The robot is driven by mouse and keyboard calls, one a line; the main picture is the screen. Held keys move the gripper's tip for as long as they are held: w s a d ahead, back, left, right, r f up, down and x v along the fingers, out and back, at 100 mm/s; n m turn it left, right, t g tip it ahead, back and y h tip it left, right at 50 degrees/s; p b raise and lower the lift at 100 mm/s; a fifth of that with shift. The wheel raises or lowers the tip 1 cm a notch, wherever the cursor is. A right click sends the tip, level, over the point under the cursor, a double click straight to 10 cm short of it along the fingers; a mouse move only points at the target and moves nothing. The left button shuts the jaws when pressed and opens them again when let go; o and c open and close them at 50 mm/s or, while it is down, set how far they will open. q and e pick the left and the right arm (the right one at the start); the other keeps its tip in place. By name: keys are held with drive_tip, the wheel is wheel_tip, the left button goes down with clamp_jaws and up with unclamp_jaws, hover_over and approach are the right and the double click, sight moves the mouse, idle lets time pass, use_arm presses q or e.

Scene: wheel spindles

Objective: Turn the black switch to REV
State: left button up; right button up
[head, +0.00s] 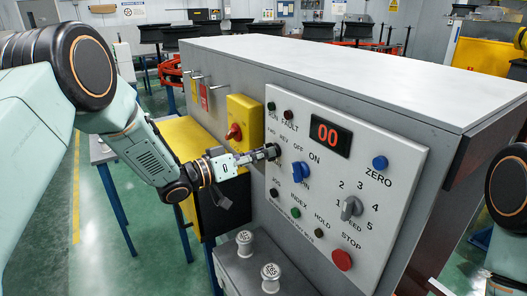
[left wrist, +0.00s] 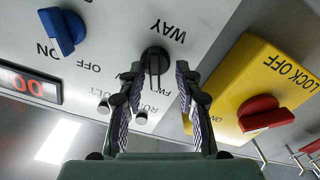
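The black switch (left wrist: 156,58) is a round dark knob on the light control panel (head: 400,160). In the left wrist view it sits just beyond and between my left gripper's fingertips, near the letters WAY and FW. Which way its handle points is hard to tell. My left gripper (left wrist: 157,78) is open, with a finger on each side of the knob. I cannot tell whether either finger touches it. In the head view my left gripper (head: 268,153) reaches the panel's left part and mostly hides the black switch. My right gripper is out of view.
A blue switch (head: 298,172) is close to the right of the gripper. A yellow lock-off box (head: 245,114) with a red knob (head: 234,132) is to its left. A grey feed selector (head: 351,208) and red stop button (head: 342,260) are lower right. Two weights (head: 270,277) stand below.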

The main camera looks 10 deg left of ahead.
use_arm(q)
drive_tip(key=shift+s+d+r, duration=0.3)
drive_tip(key=shift+s+r, duration=0.05)
drive_tip(key=shift+r, duration=0.1)
drive_tip(key=shift+w+f, duration=0.35)
drive_tip(key=shift+w, duration=0.2)
drive_tip(key=c, duration=0.3)
drive_tip(key=shift+s+r, duration=0.15)
drive_tip(key=shift+s, duration=0.05)
clamp_jaws()
